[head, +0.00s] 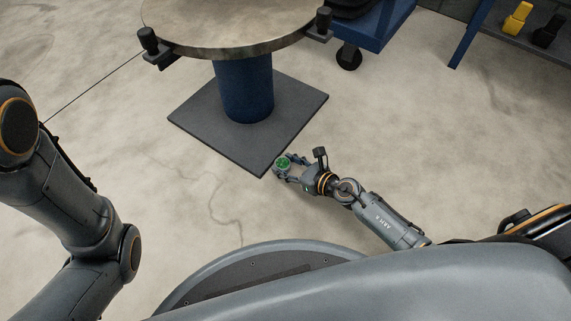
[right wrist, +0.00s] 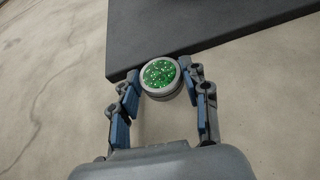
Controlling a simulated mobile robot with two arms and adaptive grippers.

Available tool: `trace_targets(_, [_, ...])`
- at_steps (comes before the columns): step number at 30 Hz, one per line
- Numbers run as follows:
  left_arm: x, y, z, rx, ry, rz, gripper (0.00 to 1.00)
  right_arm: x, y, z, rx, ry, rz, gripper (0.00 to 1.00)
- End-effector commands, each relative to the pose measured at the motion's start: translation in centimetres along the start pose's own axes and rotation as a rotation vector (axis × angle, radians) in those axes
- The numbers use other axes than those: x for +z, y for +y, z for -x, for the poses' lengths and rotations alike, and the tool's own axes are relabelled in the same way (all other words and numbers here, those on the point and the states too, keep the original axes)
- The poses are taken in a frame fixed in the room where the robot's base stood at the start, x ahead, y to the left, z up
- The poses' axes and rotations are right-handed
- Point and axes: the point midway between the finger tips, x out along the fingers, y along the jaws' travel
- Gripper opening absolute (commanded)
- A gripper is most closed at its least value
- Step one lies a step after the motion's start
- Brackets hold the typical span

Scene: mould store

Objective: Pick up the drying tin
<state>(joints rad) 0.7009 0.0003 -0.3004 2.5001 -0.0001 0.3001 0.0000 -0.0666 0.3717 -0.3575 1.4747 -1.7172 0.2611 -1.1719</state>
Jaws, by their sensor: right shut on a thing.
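The drying tin (head: 283,163) is a small round grey tin with a green speckled top. In the head view it sits at the tip of my right gripper (head: 287,168), low near the corner of the dark base plate. In the right wrist view the tin (right wrist: 161,76) is between the two fingertips of my right gripper (right wrist: 160,82), which is shut on it. Its green face points toward the wrist camera. Whether the tin touches the floor cannot be told. My left arm shows at the left, but its gripper is out of view.
A round table (head: 228,22) on a blue column (head: 244,88) stands ahead on a square dark base plate (head: 200,125). A blue wheeled cart (head: 372,28) is behind it to the right. A shelf (head: 540,42) holds a yellow item at the top right. The floor to the right is clear.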

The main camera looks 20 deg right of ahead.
Motion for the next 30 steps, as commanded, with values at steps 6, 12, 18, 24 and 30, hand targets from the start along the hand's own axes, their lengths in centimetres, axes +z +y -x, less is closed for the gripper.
trace_targets(6, [0.7, -0.4, -1.7, 0.000, -0.002, 0.000, 0.00, 1.7, 0.0, 0.7, -0.001, -0.001, 0.001, 0.10])
trace_targets(12, [1.7, -1.0, -4.5, -0.001, -0.003, 0.000, 0.00, 4.0, 0.1, 2.5, 0.000, 0.002, 0.001, 0.10])
trace_targets(18, [3.0, -1.7, -8.3, -0.001, -0.003, 0.000, 0.00, 6.8, 0.7, 7.8, 0.001, 0.004, 0.001, 0.10])
trace_targets(24, [2.9, -1.8, -8.6, 0.001, 0.003, -0.001, 0.00, 6.4, 1.7, 13.2, 0.002, 0.004, -0.001, 0.10])
trace_targets(30, [3.0, -1.8, -8.4, 0.000, -0.001, -0.001, 0.00, 6.5, 2.1, 16.3, 0.000, 0.001, -0.002, 0.10])
